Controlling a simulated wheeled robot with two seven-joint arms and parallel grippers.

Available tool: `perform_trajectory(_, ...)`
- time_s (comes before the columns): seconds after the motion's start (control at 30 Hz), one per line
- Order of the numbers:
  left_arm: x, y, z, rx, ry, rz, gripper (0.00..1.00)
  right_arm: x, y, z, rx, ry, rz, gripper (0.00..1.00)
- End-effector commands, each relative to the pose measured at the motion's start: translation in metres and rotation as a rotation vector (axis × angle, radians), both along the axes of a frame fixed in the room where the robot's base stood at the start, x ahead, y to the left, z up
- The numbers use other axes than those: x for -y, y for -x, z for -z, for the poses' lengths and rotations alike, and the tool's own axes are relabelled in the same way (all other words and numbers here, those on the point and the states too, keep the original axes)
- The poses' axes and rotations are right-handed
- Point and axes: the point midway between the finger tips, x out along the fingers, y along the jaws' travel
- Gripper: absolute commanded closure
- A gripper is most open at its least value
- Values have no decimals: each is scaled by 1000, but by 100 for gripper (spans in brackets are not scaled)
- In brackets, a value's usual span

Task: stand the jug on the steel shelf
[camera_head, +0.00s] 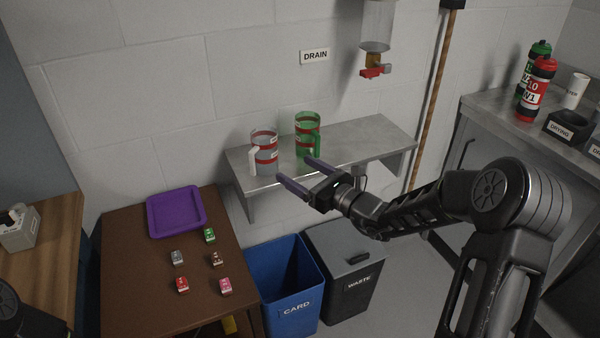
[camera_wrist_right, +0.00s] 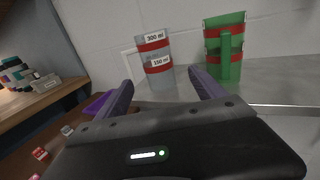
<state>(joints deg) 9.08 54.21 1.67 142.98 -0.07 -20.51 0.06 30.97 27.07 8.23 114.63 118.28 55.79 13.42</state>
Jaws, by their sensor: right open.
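A clear jug (camera_head: 265,155) with red bands and a white handle stands upright on the steel shelf (camera_head: 345,148). A green jug (camera_head: 307,132) with red bands stands upright to its right. In the right wrist view, the clear jug (camera_wrist_right: 155,60) shows between my finger lines, beyond the tips, with 300 ml and 150 ml labels; the green jug (camera_wrist_right: 225,48) is outside the right finger, its handle facing me. My right gripper (camera_head: 293,168) is open and empty at the shelf's front edge, apart from both jugs. My left gripper is out of view.
A dispenser with a red tap (camera_head: 374,71) hangs above the shelf. Blue card (camera_head: 290,285) and grey waste (camera_head: 345,262) bins stand below. A brown table (camera_head: 140,285) holds a purple tray (camera_head: 176,211) and several small blocks. The shelf's right part is clear.

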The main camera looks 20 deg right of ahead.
Motion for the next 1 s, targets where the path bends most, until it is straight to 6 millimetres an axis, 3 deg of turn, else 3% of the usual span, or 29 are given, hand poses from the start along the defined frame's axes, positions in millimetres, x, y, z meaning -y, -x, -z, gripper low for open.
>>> perform_trajectory(0.77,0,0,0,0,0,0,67,0,0,0,1,3,0,21)
perform_trajectory(0.87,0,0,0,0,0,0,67,1,0,7,-19,28,2,21)
perform_trajectory(1.0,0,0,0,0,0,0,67,-13,12,43,-105,168,-66,21)
